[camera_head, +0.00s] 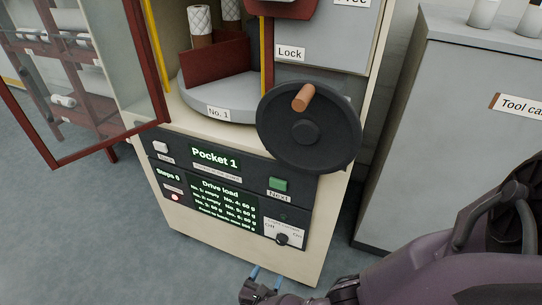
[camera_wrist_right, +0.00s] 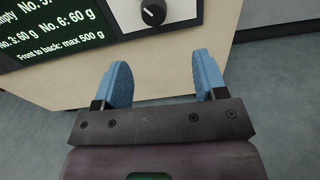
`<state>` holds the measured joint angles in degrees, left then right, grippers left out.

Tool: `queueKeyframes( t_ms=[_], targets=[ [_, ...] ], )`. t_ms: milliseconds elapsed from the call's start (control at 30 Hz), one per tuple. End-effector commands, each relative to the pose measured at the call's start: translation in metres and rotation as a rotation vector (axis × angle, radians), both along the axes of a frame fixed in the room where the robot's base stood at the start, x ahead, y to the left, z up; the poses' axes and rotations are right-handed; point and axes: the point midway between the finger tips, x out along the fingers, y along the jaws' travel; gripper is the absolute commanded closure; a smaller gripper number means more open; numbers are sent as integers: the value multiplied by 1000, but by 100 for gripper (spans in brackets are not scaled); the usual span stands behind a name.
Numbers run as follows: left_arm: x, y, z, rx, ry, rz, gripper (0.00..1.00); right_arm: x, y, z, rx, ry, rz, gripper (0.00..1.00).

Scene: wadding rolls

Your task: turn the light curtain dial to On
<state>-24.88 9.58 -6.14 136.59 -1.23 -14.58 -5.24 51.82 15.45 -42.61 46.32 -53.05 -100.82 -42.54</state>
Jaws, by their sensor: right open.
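The light curtain dial (camera_head: 282,239) is a small black knob on a white plate at the lower right of the machine's dark control panel. "Off" is printed to its left and "On" to its right. It also shows at the top edge of the right wrist view (camera_wrist_right: 153,12), partly cut off, with a pale mark on its face. I cannot tell surely which label it points to. My right gripper (camera_head: 266,277) is below the dial, apart from it. Its blue fingers are open and empty in the right wrist view (camera_wrist_right: 162,72). My left gripper is not in view.
A black handwheel (camera_head: 306,145) with an orange-brown knob juts out above the panel. A green "Next" button (camera_head: 278,184) sits above the dial. A red-framed glass door (camera_head: 152,65) stands open at left. A grey cabinet (camera_head: 440,120) stands at right.

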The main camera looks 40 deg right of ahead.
Motion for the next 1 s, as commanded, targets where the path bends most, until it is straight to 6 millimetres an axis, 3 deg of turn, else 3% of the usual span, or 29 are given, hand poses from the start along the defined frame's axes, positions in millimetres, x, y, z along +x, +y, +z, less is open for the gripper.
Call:
queueKeyframes(
  t_ms=[33, 333, 800, 1000],
  targets=[
    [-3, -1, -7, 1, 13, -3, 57, -1, -1, -10, -37, 14, 5, 34],
    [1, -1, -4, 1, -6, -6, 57, 14, -13, -3, -98, 4, 9, 34],
    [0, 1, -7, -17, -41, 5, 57, 41, -82, -4, -96, 8, 9, 34],
    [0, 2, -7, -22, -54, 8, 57, 48, -98, -4, -94, 7, 10, 34]
  ],
)
